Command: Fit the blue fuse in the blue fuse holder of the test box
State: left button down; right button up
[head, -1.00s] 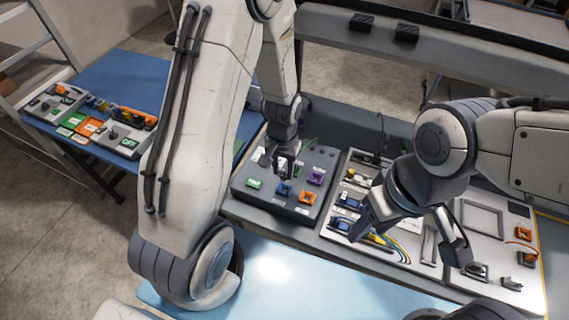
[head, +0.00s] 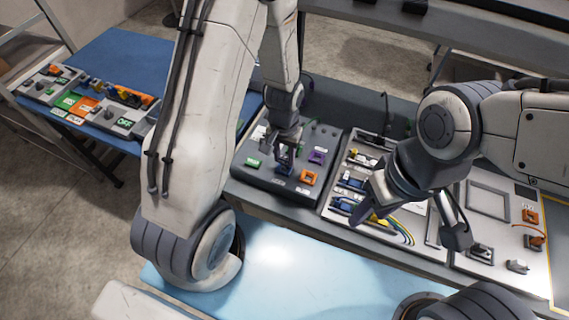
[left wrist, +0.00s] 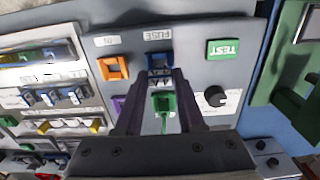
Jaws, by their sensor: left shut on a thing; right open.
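The test box (head: 250,180) is a dark grey box in the head view; its grey top also shows in the left wrist view (left wrist: 195,70). The blue fuse holder (left wrist: 160,61) is on that top by the FUSE label, mostly covered by my gripper in the head view. My left gripper (head: 285,165) is at the holder, its fingers shut on a small piece, taken as the blue fuse (left wrist: 160,77). The fuse is largely hidden, and I cannot tell whether it is seated. My right gripper (head: 415,222) is open over the panel to the right.
An orange holder (head: 309,178) and a purple holder (head: 317,157) sit close right of my left gripper. A green TEST label (left wrist: 223,49) and black knob (left wrist: 215,96) are on the box. Right of it, a panel carries blue parts (head: 350,183) and yellow cables (head: 400,232).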

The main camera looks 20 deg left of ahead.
pick_arm(q)
jog(key=shift+f, duration=0.15)
jog(key=shift+f+b, duration=0.4)
jog(key=shift+f, duration=0.1)
jog(key=shift+f+b, duration=0.4)
jog(key=shift+f, duration=0.1)
dwell(0.4)
dwell(0.4)
jog(key=shift+c, duration=2.2)
grip_release()
jog(key=shift+o, duration=0.4)
jog(key=shift+o, duration=0.6)
